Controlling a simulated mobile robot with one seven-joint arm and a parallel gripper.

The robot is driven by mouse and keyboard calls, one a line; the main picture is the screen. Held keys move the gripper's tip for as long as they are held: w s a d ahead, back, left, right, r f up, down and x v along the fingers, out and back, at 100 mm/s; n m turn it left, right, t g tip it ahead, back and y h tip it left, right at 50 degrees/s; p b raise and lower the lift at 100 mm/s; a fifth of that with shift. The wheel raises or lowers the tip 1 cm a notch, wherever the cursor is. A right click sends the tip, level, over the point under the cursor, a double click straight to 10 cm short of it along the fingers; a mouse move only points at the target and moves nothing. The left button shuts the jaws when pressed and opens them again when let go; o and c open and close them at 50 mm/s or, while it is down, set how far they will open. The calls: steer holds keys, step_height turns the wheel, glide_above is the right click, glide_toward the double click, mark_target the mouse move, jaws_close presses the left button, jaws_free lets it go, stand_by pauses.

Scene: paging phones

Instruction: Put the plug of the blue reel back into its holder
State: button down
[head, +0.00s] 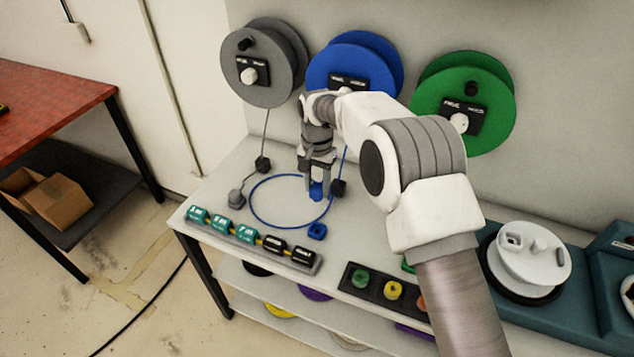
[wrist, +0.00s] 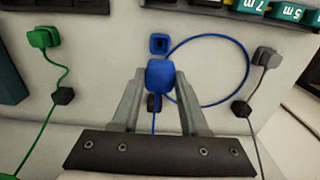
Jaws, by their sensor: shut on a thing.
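The blue reel (head: 375,60) hangs on the wall between a grey and a green reel, partly hidden by my arm. My gripper (head: 316,182) is shut on the blue plug (head: 317,190) above the bench top. In the wrist view the plug (wrist: 160,75) sits between my two fingers (wrist: 160,88). The blue holder (head: 317,231), a small square block with a dark opening, stands on the bench. In the wrist view the holder (wrist: 158,43) is just beyond the plug, apart from it. The blue cord (head: 262,215) lies in a loop on the bench.
A black block (head: 338,187) on the blue cord is close beside my gripper. The grey plug (head: 237,198) is at the left, the green plug (wrist: 43,37) at the wrist view's left. A row of teal and black labelled blocks (head: 245,234) lines the front edge.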

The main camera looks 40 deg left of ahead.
mark_target(317, 198)
step_height(317, 198, down, 6)
steer(key=b, duration=0.4)
steer(key=shift+f, duration=0.25)
steer(key=shift+f, duration=0.15)
stand_by(0.6)
steer(key=shift+f+b, duration=1.6)
steer(key=shift+f, duration=0.75)
steer(key=shift+f+b, duration=1.15)
steer(key=shift+f, duration=0.15)
jaws_free()
stand_by(0.3)
steer(key=shift+r, duration=0.1)
steer(key=shift+r+p, duration=2.3)
steer(key=shift+r, duration=2.15)
